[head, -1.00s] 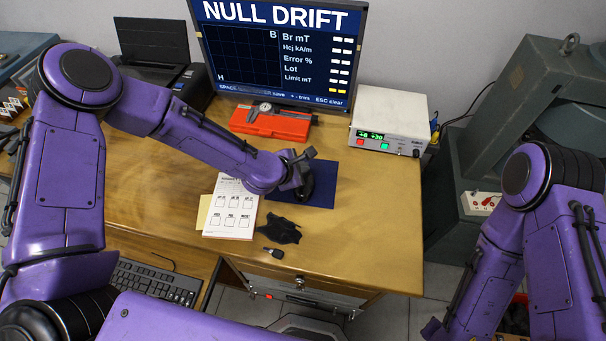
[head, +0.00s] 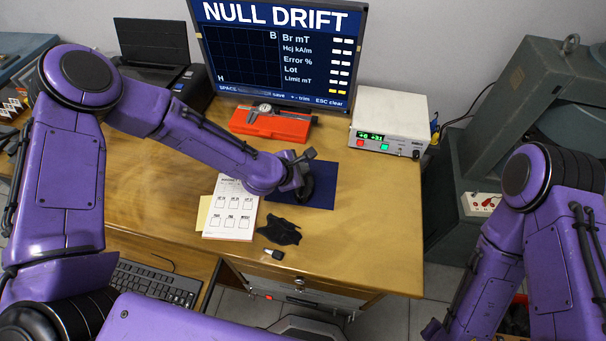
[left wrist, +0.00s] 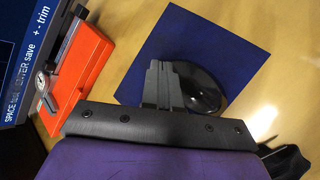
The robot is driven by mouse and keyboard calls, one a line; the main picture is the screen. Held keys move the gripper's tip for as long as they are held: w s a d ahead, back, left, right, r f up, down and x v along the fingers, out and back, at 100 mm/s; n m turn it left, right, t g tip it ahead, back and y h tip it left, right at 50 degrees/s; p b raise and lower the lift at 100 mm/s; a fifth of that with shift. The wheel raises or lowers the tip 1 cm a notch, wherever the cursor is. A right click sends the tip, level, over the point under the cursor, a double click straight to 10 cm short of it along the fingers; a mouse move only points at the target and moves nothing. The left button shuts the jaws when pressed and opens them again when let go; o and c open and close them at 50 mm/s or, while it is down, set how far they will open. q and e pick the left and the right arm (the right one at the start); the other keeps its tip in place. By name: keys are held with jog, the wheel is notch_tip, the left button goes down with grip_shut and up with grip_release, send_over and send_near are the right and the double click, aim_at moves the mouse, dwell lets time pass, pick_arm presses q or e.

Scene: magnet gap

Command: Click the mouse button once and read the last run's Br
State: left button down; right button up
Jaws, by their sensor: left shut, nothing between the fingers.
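The dark, rounded mouse (head: 308,188) sits on a blue mat (head: 322,196), partly hidden by my left gripper (head: 298,172) in the head view. In the left wrist view the shut fingers (left wrist: 160,78) lie over the left part of the mouse (left wrist: 207,88); I cannot tell whether they touch it. The monitor (head: 280,50) reads "NULL DRIFT". Its Br mT row (head: 343,40) shows only white dashes, as do the rows below, with yellow ones at Limit mT. My right arm is at the right, its gripper out of view.
A red case with a caliper (head: 270,122) lies behind the mat. A white box with a green readout (head: 388,122) stands at the right. A paper pad (head: 231,208), a black cloth-like piece (head: 280,230) and a small dark object (head: 274,254) lie in front. The right tabletop is clear.

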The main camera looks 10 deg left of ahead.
dwell(0.6)
pick_arm(q)
jog(key=shift+f+b, duration=0.4)
jog(key=shift+f, duration=0.05)
jog(key=shift+f, duration=0.25)
jog(key=shift+s+f+b, duration=0.1)
jog(key=shift+f+b, duration=0.1)
jog(key=shift+b, duration=0.2)
dwell(0.5)
jog(key=shift+r, duration=0.1)
jog(key=shift+r+p, duration=0.65)
jog(key=shift+r, duration=0.1)
